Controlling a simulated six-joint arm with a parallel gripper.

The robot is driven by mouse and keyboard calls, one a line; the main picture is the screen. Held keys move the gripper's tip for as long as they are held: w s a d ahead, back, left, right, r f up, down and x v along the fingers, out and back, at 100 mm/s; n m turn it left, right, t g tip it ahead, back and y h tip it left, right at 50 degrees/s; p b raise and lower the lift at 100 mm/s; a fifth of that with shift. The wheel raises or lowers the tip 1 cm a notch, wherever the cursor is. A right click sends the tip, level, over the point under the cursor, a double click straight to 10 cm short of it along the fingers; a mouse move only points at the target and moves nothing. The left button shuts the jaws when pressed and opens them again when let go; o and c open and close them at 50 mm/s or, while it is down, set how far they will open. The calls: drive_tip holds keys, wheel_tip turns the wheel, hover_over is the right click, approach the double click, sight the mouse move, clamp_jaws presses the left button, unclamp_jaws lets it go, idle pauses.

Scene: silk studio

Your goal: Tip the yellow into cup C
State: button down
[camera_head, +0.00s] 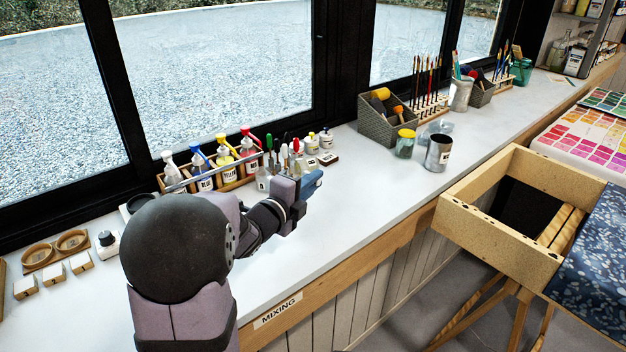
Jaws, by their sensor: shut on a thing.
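My gripper (311,184) is at the end of my arm, low over the white counter, in front of the bottle rack. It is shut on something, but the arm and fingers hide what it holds. A bottle with a yellow top (226,160) stands in the wooden rack (246,182), between a blue-topped bottle (202,168) and a red-topped one (249,148). Small clear labelled vessels (263,181) stand just left of and behind my gripper. Their letters are too small to read, so I cannot tell which is cup C.
Small white jars (312,144) stand behind my gripper. Farther right are a glass jar with a yellow lid (405,143), a metal can (438,153) and a grey caddy (383,121). The counter's front strip (350,222) is clear.

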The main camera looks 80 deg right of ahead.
drive_tip(key=shift+s+d+r+y+p, duration=0.15)
drive_tip(key=shift+r+y+p, duration=0.3)
drive_tip(key=shift+p, duration=1.55)
drive_tip(key=m+t+y+p, duration=0.1)
drive_tip(key=p, duration=0.3)
drive_tip(key=shift+s+y, duration=0.15)
drive_tip(key=shift+y, duration=0.1)
drive_tip(key=p, duration=0.3)
drive_tip(key=shift+d+r+t+y, duration=0.15)
drive_tip(key=shift+t+y, duration=0.15)
drive_tip(key=shift+t, duration=0.1)
drive_tip(key=shift+s+p, duration=0.1)
drive_tip(key=shift+p, duration=0.4)
drive_tip(key=t+y+p, duration=0.1)
drive_tip(key=p, duration=0.2)
drive_tip(key=m+t+y+p, duration=0.1)
drive_tip(key=p, duration=0.3)
drive_tip(key=shift+s+d+r, duration=0.2)
drive_tip(key=shift+r, duration=0.15)
drive_tip(key=y+p, duration=0.1)
drive_tip(key=p, duration=0.2)
drive_tip(key=t+y+p, duration=0.1)
drive_tip(key=p, duration=0.2)
drive_tip(key=shift+s+d+r+m+t, duration=0.1)
drive_tip(key=shift+r+m+t, duration=0.15)
drive_tip(key=shift+m+t, duration=0.05)
drive_tip(key=y+p, duration=0.1)
drive_tip(key=p, duration=0.3)
drive_tip(key=shift+d+r+t, duration=0.1)
drive_tip(key=shift+t, duration=0.3)
